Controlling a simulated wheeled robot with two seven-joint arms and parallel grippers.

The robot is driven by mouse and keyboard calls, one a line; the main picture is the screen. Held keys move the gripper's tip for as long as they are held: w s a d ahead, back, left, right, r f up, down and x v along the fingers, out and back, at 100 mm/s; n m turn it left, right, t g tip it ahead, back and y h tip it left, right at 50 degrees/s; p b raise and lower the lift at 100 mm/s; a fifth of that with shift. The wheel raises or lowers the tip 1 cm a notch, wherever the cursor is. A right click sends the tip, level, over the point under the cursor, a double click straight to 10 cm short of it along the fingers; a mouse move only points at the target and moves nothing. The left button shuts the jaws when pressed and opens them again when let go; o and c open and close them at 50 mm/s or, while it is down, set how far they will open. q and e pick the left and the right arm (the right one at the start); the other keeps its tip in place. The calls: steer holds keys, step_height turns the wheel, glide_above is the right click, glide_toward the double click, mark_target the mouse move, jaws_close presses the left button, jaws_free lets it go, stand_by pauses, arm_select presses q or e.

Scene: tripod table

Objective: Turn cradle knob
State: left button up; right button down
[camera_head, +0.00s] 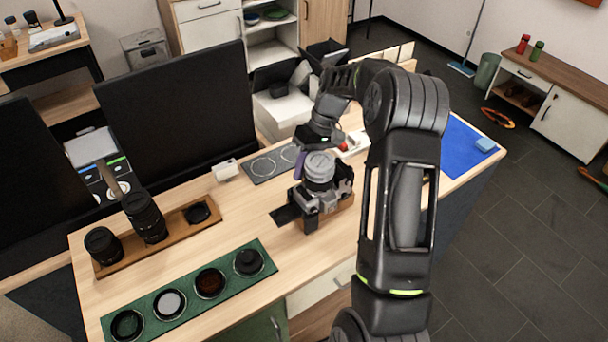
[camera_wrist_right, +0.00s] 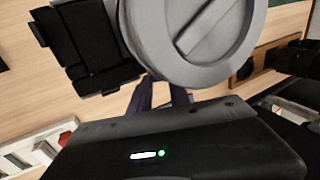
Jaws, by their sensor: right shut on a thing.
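A silver and black camera (camera_head: 322,195) sits in a wooden cradle (camera_head: 338,215) on the desk, its grey lens (camera_head: 320,168) pointing up. In the right wrist view the lens end shows as a large grey disc with a slotted bar (camera_wrist_right: 198,35). My right gripper (camera_head: 299,168) reaches down beside the lens on the camera's far side. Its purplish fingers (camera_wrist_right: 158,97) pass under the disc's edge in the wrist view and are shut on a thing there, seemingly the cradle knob. The knob itself and the fingertips' contact are hidden. My left gripper is out of view.
A green tray (camera_head: 190,320) with several round lens parts lies at the front left. A wooden tray (camera_head: 170,236) with black lenses is behind it. A grey mat (camera_head: 262,168) with ring marks lies behind the camera. A blue mat (camera_head: 455,150) is at the right.

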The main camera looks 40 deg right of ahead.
steer(key=shift+f, duration=0.1)
steer(key=shift+s+d+f+y, duration=0.1)
steer(key=shift+d+y, duration=0.05)
steer(key=shift+y, duration=1.05)
steer(key=c, duration=1.4)
jaws_free()
steer(key=shift+o, duration=0.2)
steer(key=shift+r, duration=0.2)
steer(key=shift+p+v, duration=1.15)
steer(key=shift+v, duration=1.3)
